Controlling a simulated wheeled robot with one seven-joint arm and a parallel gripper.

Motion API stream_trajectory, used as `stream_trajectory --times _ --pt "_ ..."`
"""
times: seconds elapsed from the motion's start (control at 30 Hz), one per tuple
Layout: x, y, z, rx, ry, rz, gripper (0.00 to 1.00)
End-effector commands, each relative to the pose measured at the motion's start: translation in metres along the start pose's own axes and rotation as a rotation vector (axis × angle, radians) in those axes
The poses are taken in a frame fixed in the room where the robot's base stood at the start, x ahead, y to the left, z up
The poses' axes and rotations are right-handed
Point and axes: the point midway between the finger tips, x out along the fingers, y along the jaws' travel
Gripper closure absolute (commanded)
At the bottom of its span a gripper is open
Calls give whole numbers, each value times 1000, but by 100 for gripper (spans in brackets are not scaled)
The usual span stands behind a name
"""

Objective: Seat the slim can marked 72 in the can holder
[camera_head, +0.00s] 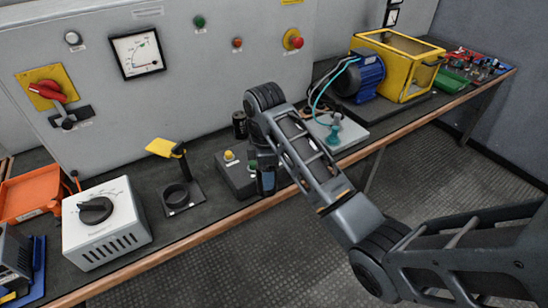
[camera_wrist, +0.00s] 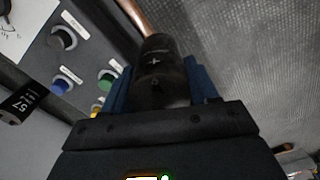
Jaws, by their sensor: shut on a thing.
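My gripper (camera_wrist: 160,88) is shut on a dark slim can (camera_wrist: 158,62) with a plus mark on its top end, held between the blue fingers. No number shows on it. In the head view my gripper (camera_head: 266,181) hangs at the bench's front edge, beside the grey button box, and the held can is hard to make out there. The can holder (camera_head: 180,196), a black ring on a dark square base, stands on the bench to the left of my gripper. Its ring looks empty. A yellow tag on a post stands behind it.
The button box (camera_head: 229,178) is close to my gripper. Another dark can (camera_head: 239,124) stands behind it; a can marked 57 (camera_wrist: 19,101) shows in the wrist view. A white dial box (camera_head: 105,225) stands left of the holder. Bench is clear between holder and button box.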

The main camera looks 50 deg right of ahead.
Motion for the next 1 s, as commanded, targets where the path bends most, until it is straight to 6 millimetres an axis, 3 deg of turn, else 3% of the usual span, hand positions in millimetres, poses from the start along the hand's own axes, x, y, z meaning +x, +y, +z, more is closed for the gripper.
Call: stream_trajectory --times 0.43,1.0 --pt "58 -84 -70 550 0 -1 86" --pt "89 -127 -108 878 2 1 86"
